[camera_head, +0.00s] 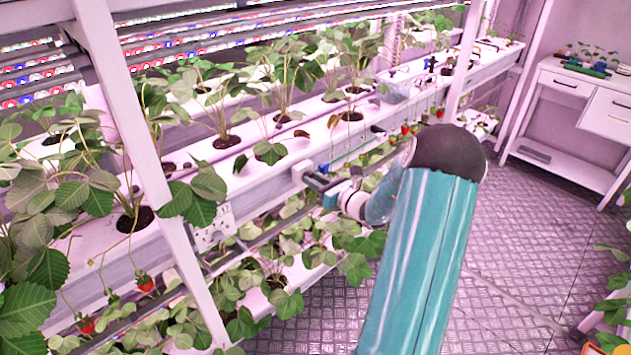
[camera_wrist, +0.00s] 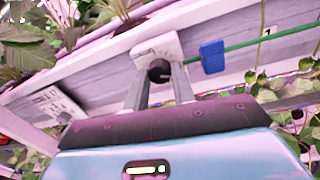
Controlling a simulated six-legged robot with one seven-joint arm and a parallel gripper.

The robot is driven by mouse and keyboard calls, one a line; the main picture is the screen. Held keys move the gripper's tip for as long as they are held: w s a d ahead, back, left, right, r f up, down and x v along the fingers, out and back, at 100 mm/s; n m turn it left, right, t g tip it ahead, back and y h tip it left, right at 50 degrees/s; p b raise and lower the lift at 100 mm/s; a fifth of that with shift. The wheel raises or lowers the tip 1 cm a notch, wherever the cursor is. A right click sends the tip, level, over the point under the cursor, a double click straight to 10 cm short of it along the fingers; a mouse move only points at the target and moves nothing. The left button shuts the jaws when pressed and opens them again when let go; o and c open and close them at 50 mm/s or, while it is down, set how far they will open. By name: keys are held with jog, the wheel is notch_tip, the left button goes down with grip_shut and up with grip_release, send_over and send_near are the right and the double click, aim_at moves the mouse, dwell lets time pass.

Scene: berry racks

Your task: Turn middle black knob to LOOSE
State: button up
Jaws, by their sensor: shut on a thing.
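The black knob (camera_wrist: 159,71) sits on a small white plate (camera_wrist: 158,48) on the front of the rack trough in the wrist view. My gripper (camera_wrist: 161,80) has its two grey fingers on either side of the knob and is shut on it. In the head view my gripper (camera_head: 312,181) reaches the front face of the middle trough, and the knob is hidden there. I cannot read a LOOSE mark or tell which way the knob points.
A blue clip (camera_wrist: 212,57) on a green line is just right of the knob. A white panel (camera_head: 213,228) is on the trough to the left. Strawberry plants hang above and below. A white post (camera_head: 150,150) stands left. The metal floor (camera_head: 530,230) at right is clear.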

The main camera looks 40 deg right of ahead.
jog(key=shift+n, duration=0.3)
jog(key=n, duration=0.9)
jog(key=n+h, duration=0.1)
jog(key=n, duration=0.8)
jog(key=shift+s+a+g, duration=0.1)
jog(key=shift+a+g, duration=0.05)
jog(key=shift+g, duration=0.25)
jog(key=shift+n, duration=0.3)
jog(key=o, duration=1)
jog(key=shift+r, duration=0.1)
